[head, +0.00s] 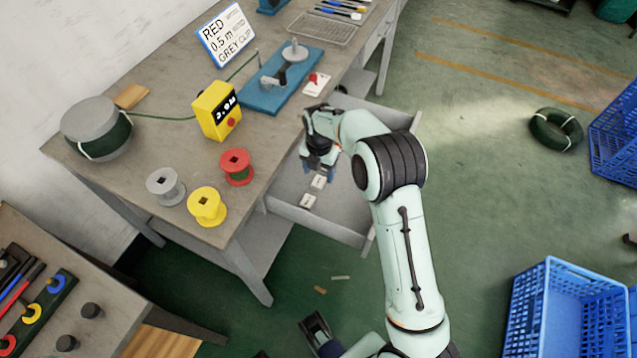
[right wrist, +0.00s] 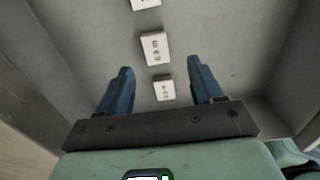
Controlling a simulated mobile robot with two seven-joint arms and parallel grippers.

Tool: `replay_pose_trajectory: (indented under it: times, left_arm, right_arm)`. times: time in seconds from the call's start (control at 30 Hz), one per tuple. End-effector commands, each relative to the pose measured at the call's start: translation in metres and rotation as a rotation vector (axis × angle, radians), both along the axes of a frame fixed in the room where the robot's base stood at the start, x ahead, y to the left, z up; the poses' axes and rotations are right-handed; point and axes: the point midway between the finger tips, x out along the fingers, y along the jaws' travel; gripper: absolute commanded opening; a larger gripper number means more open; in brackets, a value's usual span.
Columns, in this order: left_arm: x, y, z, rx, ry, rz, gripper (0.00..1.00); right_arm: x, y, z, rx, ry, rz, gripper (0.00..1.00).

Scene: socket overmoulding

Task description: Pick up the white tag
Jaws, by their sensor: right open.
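Small white tags with dark print lie in an open grey drawer. In the head view two show, one (head: 318,182) just below my right gripper (head: 319,162) and one (head: 308,201) nearer the drawer's front-left. The right wrist view shows three in a row: one cut by the top edge (right wrist: 147,2), a middle one (right wrist: 154,48) just beyond the fingertips, and a smaller-looking one (right wrist: 164,88) between the blue fingers. My right gripper (right wrist: 160,68) is open, empty and pointing down into the drawer. Their print is too small to read surely.
The drawer (head: 340,228) has raised walls around my gripper. The bench above holds red (head: 236,167), yellow (head: 207,206) and grey (head: 165,186) spools, a yellow meter (head: 216,111), a blue fixture (head: 285,80) and a sign (head: 226,36) reading "RED 0.5 m GREY CLIP".

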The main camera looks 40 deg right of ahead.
Motion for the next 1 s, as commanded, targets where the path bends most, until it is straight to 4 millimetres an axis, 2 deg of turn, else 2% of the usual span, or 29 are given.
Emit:
replay_pose_trajectory:
  times: [0.17,0.43,0.7,0.77,0.8,0.9,1.0]
  left_arm:
    - [0.0,0.0,-0.001,0.0,-0.002,0.0,0.43]
    - [0.002,0.0,-0.005,0.001,-0.007,0.001,0.43]
    - [0.002,0.0,-0.005,0.001,-0.009,0.002,0.43]
    - [0.002,0.0,-0.005,0.001,-0.009,0.002,0.43]
    - [0.002,0.0,-0.005,0.001,-0.009,0.002,0.43]
    - [0.002,0.0,-0.005,0.001,-0.009,0.002,0.43]
    - [0.002,0.0,-0.005,0.001,-0.009,0.002,0.43]
  right_arm:
    - [0.001,0.001,-0.011,0.001,0.0,0.0,0.66]
    - [0.003,0.003,-0.05,0.0,0.001,-0.001,0.66]
    - [0.003,0.003,-0.054,0.0,-0.001,-0.001,0.66]
    - [0.003,0.003,-0.053,0.0,-0.001,-0.001,0.46]
    - [0.003,0.003,-0.053,0.0,-0.001,-0.001,0.33]
    - [0.003,0.003,-0.053,0.0,-0.001,-0.001,0.07]
    - [0.003,0.003,-0.053,0.0,-0.001,-0.001,0.07]
